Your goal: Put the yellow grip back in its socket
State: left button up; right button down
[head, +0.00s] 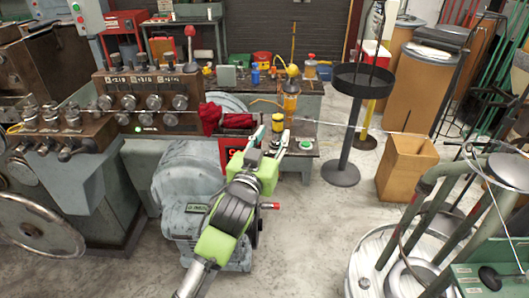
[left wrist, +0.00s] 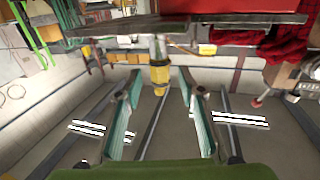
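The yellow grip (head: 277,122) is a short yellow cylinder with a dark band, at the front of the small bench. In the left wrist view, which looks upside down, the yellow grip (left wrist: 159,74) has a grey, glassy-looking part at its bench end. My left gripper (head: 272,137) is open, its two green fingers spread with the grip showing between them. In the left wrist view the fingertips (left wrist: 160,92) lie on either side of the grip with gaps; I cannot tell how deep it sits between them. I cannot make out the socket. My right gripper is not in view.
A red cloth (head: 225,119) lies left of the grip, above a red panel (head: 233,146). An orange-yellow cylinder (head: 290,101) stands just behind it. A black round stand (head: 346,145) and a cardboard bin (head: 406,168) are to the right. Grey machinery (head: 190,185) stands left of my arm.

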pick_arm(q)
jog(key=v, duration=0.6)
jog(key=shift+s+b, duration=0.35)
jog(key=shift+b, duration=0.05)
jog(key=shift+a, duration=0.15)
